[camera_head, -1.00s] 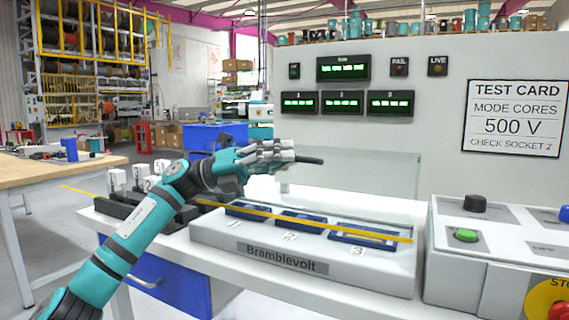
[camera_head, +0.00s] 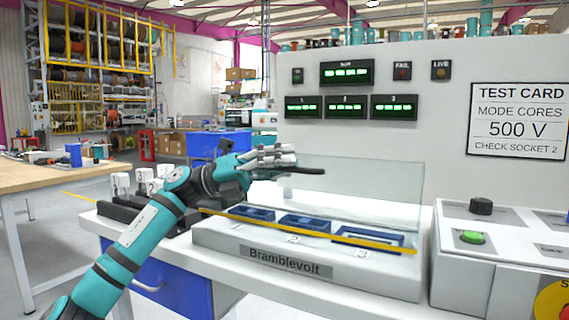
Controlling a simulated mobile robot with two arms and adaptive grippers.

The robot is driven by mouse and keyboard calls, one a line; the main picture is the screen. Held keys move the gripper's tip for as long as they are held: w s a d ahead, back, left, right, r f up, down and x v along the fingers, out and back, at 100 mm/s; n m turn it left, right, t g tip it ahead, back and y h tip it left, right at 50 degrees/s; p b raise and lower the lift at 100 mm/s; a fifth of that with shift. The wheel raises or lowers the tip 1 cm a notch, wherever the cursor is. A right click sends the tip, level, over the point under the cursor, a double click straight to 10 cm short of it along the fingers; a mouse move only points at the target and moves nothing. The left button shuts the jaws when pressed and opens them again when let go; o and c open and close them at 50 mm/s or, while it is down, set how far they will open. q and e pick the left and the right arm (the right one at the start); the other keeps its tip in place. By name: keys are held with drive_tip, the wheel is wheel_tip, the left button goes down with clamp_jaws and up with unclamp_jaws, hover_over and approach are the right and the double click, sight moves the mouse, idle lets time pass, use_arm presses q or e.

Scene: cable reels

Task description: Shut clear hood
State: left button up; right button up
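The clear hood (camera_head: 375,187) is a see-through panel over the white tester base (camera_head: 222,238) labelled Bramblevolt. A yellow strip (camera_head: 300,231) runs across in front of the blue-framed sockets (camera_head: 306,222) and overlaps socket 3. My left gripper (camera_head: 290,164) is at the hood's upper left, above the base. A dark pointed piece extends right from its grey fingers, and I cannot tell whether they touch the hood. My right gripper is out of view.
A control box (camera_head: 462,268) with a green button (camera_head: 473,237) stands to the right. The grey panel (camera_head: 440,130) with displays rises behind. White numbered blocks (camera_head: 120,184) stand at the left, partly behind my arm. A wooden table (camera_head: 50,172) is farther left.

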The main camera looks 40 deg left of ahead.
use_arm(q)
drive_tip(key=shift+a, duration=0.1)
drive_tip(key=v, duration=1.2)
idle(0.6)
